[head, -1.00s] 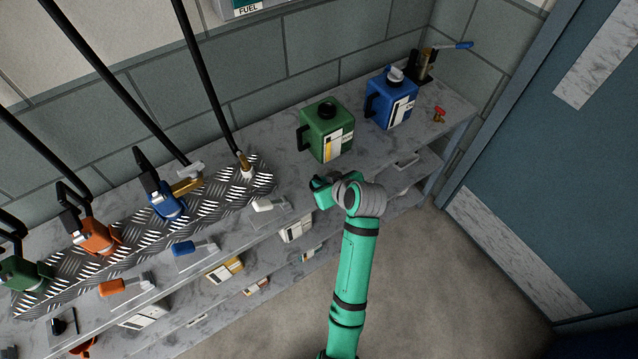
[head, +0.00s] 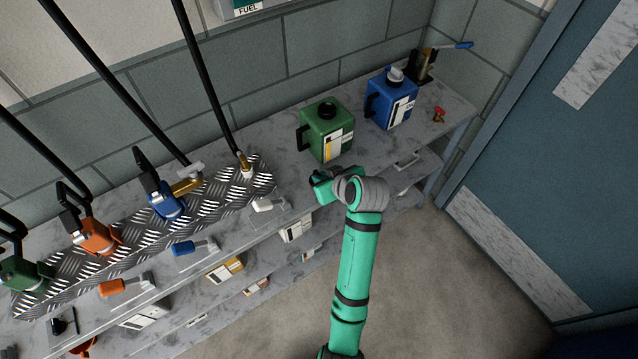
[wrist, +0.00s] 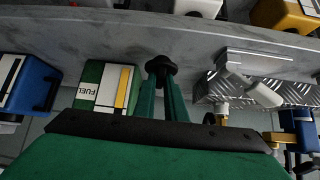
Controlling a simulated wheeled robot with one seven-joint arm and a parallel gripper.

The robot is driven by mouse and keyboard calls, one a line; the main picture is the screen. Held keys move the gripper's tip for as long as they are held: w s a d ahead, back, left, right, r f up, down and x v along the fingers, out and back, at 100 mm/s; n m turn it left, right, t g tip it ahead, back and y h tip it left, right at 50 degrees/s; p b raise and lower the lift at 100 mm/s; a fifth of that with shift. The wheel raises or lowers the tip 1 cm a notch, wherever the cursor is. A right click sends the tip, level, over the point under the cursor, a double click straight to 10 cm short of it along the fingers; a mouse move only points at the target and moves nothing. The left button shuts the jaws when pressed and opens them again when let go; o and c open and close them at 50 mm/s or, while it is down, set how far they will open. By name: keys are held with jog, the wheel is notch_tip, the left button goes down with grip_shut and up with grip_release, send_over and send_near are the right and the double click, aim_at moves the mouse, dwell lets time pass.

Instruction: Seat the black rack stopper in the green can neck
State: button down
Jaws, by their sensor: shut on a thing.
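The green can (head: 318,146) stands on the upper shelf, with its dark round neck (head: 327,109) facing up. In the wrist view the can (wrist: 90,92) is left of my fingers, its label reading FUEL, and its neck is not clearly visible. My gripper (wrist: 164,88) is shut on the black stopper (wrist: 161,66), which has a wide flange and sits at the fingertips. In the head view my gripper (head: 319,182) is in front of and below the green can, apart from it. The stopper is hard to make out there.
A tread-plate mat (head: 110,240) with nozzles lies left. A white-handled piece (head: 268,204) is near the shelf's front edge. Lower shelves hold more cans.

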jog(key=shift+r, duration=2.35)
